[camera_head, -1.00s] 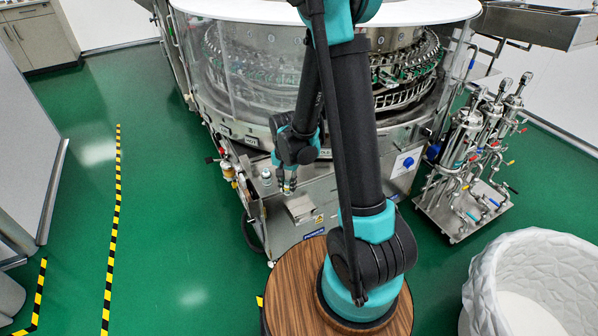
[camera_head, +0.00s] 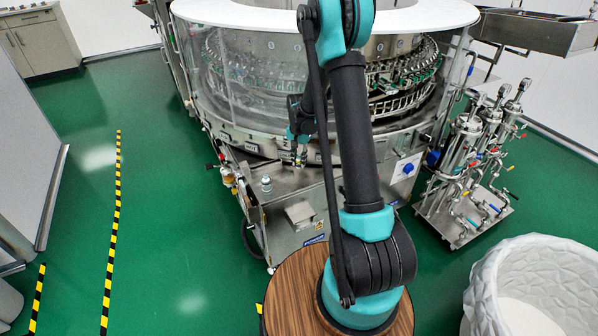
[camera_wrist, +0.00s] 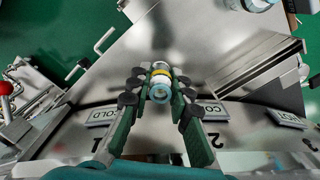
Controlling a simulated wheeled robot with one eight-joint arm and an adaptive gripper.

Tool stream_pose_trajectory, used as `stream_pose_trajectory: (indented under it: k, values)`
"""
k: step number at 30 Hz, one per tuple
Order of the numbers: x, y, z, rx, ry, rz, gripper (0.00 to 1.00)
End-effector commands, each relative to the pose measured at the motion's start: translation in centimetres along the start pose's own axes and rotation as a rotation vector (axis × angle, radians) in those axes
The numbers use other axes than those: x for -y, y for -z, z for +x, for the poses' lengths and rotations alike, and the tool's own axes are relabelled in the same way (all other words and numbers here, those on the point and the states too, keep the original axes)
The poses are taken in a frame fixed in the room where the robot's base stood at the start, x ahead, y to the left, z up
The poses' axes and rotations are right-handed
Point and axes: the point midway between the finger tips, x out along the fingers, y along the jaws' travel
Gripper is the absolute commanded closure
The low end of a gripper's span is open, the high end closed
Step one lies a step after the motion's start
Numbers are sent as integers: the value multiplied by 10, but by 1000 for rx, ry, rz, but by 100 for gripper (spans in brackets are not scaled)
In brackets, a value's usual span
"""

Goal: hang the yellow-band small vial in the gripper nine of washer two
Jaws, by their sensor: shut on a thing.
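The yellow-band small vial (camera_wrist: 160,82) is between the fingers of my gripper (camera_wrist: 158,88) in the wrist view. It is clear glass with a yellow band and a white part next to it. My gripper is shut on it. In the head view my gripper (camera_head: 297,157) is above the metal front deck, by the washer's lower rim; the vial is too small to make out there. The rotary washer (camera_head: 290,60) has a ring of small grippers (camera_head: 420,75) behind a clear guard at left, with an open stretch at right. Their numbers cannot be read.
Another vial (camera_head: 266,184) stands on the metal deck (camera_head: 285,190), left of my gripper. COLD and HOT labels (camera_wrist: 103,114) mark the panel near my fingers. A pipe-and-valve stand (camera_head: 470,165) is at the right, and a white bin (camera_head: 540,285) is at front right.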

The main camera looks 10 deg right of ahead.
Motion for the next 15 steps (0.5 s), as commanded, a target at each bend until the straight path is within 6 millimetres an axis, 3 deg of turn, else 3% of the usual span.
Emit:
stream_pose_trajectory:
  k: [10,15]
  values:
    - [0,-1,28,0,0,0,92]
    - [0,-1,51,0,0,0,92]
